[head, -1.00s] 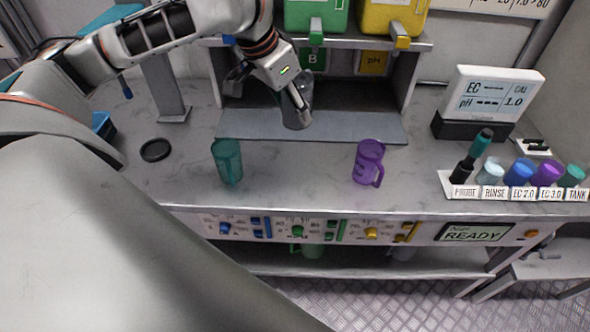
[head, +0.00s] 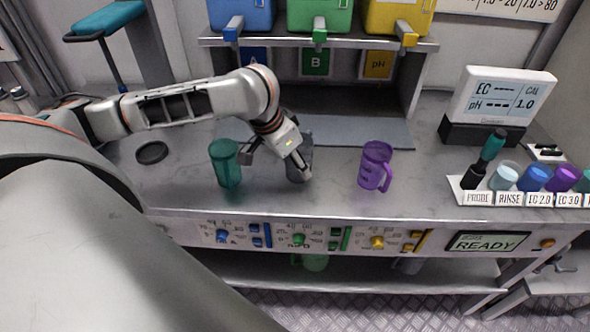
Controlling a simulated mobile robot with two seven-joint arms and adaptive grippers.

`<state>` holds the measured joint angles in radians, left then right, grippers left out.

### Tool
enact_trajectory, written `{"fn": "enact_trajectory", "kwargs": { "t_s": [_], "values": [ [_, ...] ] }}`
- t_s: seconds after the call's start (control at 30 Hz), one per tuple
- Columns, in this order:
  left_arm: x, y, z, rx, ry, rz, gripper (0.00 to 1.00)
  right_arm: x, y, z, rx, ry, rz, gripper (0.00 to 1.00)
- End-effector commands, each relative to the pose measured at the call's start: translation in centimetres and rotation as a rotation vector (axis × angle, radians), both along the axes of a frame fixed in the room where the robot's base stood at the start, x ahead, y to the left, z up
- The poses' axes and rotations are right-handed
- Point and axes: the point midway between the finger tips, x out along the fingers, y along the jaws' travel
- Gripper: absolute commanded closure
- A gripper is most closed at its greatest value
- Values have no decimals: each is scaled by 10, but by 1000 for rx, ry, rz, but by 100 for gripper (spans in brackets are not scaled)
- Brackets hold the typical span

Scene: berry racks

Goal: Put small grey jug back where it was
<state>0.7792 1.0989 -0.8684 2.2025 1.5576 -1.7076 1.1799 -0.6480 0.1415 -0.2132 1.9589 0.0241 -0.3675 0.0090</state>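The small grey jug (head: 301,170) is translucent and upright at the front middle of the bench, between a teal jug and a purple jug. My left gripper (head: 291,168) reaches down to it from the upper left and is shut on it. The gripper covers part of the jug's left side and top. The jug's base is at or very near the bench top; I cannot tell whether it touches. My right gripper is not in view.
A teal jug (head: 226,165) stands close left of the gripper, a purple jug (head: 374,164) to the right. A black ring (head: 152,153) lies at left. Behind are a grey mat (head: 370,133) and a shelf with coloured containers. A probe rack (head: 520,198) is at right.

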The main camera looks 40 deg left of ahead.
Motion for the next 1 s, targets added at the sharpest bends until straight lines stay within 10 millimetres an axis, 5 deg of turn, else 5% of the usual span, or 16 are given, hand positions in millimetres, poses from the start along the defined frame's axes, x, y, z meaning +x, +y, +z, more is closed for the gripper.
{"fn": "enact_trajectory", "kwargs": {
  "t_s": [0.1,0.47,0.5,0.53,1.0],
  "values": [
    [0,0,-16,0,2,0,81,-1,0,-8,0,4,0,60],
    [0,0,-16,0,0,0,81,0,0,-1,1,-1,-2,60],
    [0,0,-17,0,0,0,49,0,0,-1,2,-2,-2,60],
    [0,0,-17,0,0,0,41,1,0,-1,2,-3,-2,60],
    [-1,1,-9,1,-1,1,40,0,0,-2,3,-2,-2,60]
  ]
}}
